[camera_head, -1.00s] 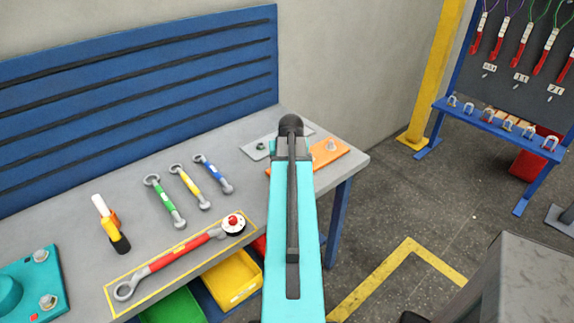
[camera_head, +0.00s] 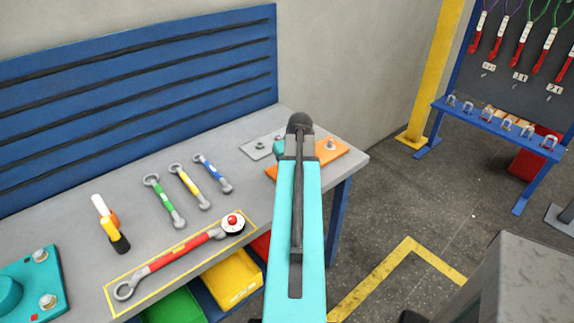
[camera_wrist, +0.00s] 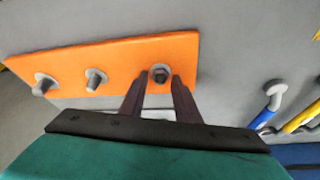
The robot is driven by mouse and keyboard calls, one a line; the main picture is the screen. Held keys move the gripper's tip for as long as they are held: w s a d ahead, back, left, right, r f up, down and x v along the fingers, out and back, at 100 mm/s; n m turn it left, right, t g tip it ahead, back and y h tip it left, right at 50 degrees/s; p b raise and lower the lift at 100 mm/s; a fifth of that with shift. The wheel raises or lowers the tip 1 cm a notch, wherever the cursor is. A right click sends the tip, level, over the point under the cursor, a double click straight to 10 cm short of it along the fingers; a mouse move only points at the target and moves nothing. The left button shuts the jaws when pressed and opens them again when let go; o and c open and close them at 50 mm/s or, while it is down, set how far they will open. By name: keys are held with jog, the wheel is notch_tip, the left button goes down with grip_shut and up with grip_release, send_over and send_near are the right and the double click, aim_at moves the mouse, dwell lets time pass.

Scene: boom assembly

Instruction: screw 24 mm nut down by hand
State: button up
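An orange plate (camera_wrist: 110,60) lies on the bench in the wrist view, with several bolts along it. A hex nut (camera_wrist: 161,74) on a round washer sits at its right end in this view. Two other bolts, in the middle (camera_wrist: 95,79) and at the left (camera_wrist: 44,84), stand up from the plate. My gripper (camera_wrist: 159,78) has its two dark fingers apart, one on each side of the nut, with a gap showing beside it. Contact is not visible. In the head view my arm hides the gripper and part of the orange plate (camera_head: 336,157).
Wrenches in green (camera_head: 165,202), yellow (camera_head: 190,187) and blue (camera_head: 213,174) lie on the bench. A red torque wrench (camera_head: 185,248) lies along the front edge. A grey plate (camera_head: 260,148) is beside the orange one. A teal block (camera_head: 45,275) stands at the left.

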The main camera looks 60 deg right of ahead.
jog(key=n, duration=0.2)
jog(key=n+y, duration=0.1)
jog(key=n, duration=0.1)
jog(key=n+t+y, duration=0.1)
jog(key=n, duration=0.1)
jog(key=shift+d, duration=0.35)
jog(key=shift+s+n+y+b, duration=0.15)
jog(key=shift+n+y+b, duration=0.4)
jog(key=shift+n, duration=0.95)
grip_shut()
jog(key=shift+a+m+h, duration=0.25)
jog(key=shift+m+h, duration=0.2)
jog(key=shift+m, duration=1.05)
jog(key=shift+m+h, duration=0.6)
jog(key=shift+m, duration=0.9)
